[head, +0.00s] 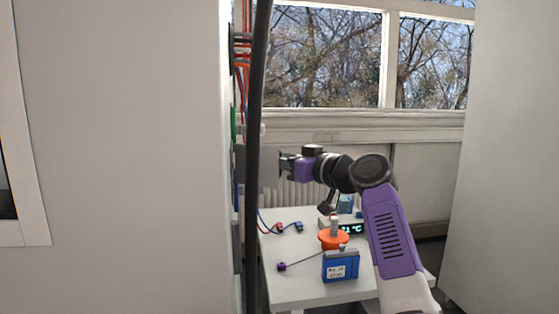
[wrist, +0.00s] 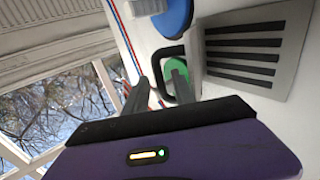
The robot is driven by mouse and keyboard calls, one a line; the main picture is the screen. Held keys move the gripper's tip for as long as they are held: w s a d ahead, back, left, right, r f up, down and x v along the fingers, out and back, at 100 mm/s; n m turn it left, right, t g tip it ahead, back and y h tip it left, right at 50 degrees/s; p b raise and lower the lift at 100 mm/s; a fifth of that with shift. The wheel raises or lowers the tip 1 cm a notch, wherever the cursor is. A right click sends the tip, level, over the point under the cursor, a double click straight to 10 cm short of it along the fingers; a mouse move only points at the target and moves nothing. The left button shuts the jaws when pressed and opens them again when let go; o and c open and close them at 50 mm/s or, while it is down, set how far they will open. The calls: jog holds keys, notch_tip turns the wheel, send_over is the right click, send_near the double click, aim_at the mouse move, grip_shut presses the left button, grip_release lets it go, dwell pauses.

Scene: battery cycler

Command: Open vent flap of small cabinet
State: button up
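In the wrist view a pale slotted vent flap (wrist: 290,88) with dark slots sits at upper right and looks flat against a pale panel. A green rounded part (wrist: 176,68) with a dark U-shaped loop (wrist: 158,60) is left of it. My gripper (wrist: 159,80) is open, its two dark fingers apart with nothing clearly held. Its right finger overlaps the green part; I cannot tell whether they touch. In the head view my gripper (head: 283,164) points left toward the cabinet's edge. The flap is not visible there.
A blue round part (wrist: 175,15) and a white cylinder (wrist: 145,7) are near the flap. Below, a white table (head: 300,290) holds a blue box (head: 341,265) and an orange object (head: 333,238).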

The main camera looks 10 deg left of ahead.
jog(key=v, duration=0.7)
jog(key=shift+s+d+b, duration=0.25)
jog(key=shift+d+b, duration=0.1)
